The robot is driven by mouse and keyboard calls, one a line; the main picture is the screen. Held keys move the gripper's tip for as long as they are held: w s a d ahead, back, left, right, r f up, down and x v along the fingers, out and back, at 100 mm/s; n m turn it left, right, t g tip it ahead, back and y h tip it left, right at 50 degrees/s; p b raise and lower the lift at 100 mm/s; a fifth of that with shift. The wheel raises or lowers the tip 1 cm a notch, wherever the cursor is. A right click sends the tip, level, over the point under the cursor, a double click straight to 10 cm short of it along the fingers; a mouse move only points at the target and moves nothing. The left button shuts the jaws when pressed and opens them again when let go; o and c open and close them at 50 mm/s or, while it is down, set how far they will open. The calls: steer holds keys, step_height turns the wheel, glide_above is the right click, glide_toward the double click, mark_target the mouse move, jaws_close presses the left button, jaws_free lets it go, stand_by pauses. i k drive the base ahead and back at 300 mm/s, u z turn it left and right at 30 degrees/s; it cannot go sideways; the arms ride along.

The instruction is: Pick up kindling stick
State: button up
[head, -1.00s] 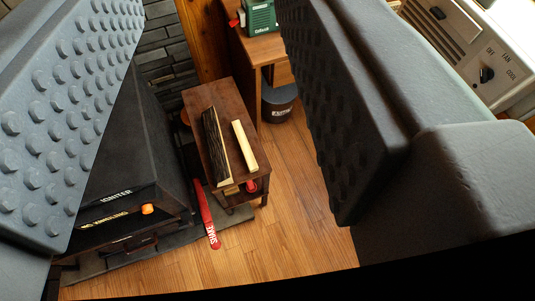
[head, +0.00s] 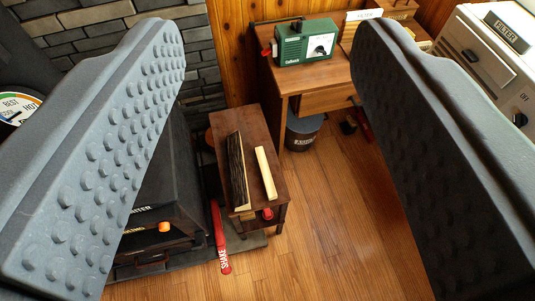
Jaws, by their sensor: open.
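The kindling stick (head: 265,173) is a pale, slim wooden stick lying on top of a small dark brown wooden stand (head: 276,143). A thicker split log (head: 237,171) with dark bark lies just to its left, nearly parallel and apart from it. My gripper (head: 268,40) is open and empty, with its two studded grey fingers at the left and right of the view. The stand and the stick show between the fingers, farther off and below. Nothing hides the stick.
A black stove (head: 170,190) stands left of the stand, with a red shaker handle (head: 220,238) beside it. Behind is a desk (head: 290,80) with a green device (head: 305,43). An ash bucket (head: 303,132) sits under it. Wooden floor (head: 340,220) at right front is clear.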

mark_target(270, 188)
steer(key=k, duration=0.55)
steer(key=u, duration=0.35)
steer(key=i, duration=1.45)
steer(key=z, duration=0.25)
